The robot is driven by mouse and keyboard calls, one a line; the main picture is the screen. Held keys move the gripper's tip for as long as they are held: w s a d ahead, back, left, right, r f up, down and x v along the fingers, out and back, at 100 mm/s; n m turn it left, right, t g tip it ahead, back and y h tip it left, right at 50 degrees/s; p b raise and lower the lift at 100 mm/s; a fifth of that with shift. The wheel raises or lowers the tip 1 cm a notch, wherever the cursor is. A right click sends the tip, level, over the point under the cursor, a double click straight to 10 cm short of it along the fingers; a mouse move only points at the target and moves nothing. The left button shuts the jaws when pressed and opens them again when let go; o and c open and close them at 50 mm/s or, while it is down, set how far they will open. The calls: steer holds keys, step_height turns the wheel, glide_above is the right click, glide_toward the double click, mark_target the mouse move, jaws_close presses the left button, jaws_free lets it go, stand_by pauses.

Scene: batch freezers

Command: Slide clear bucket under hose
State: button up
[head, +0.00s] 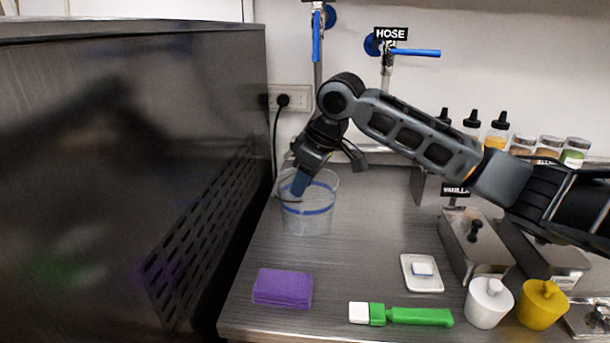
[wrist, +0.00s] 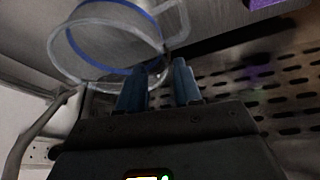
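The clear bucket (head: 308,215) with blue bands stands upright on the steel counter, beside the dark machine at left. It also shows in the wrist view (wrist: 75,67), with a clear handle (wrist: 184,20) on its side. My gripper (head: 299,186) points down at the bucket's upper left part. In the wrist view its two blue fingers (wrist: 160,68) are apart, with their tips close to the bucket's wall; I cannot tell whether they touch it. The hose label (head: 390,33) hangs on the back wall, right of the bucket, by a blue-levered tap (head: 415,52). My arm hides the pipe's lower part.
The vented dark machine (head: 200,190) closes off the left side. A purple sponge (head: 283,287), a green-handled tool (head: 420,316) and a small white dish (head: 422,286) lie at the front. Lidded containers (head: 475,250) and bottles (head: 497,132) stand right. The counter right of the bucket is clear.

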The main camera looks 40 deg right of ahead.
mark_target(295, 209)
steer(key=x, duration=0.6)
steer(key=shift+f+p, duration=0.25)
steer(key=shift+p, duration=0.15)
jaws_close()
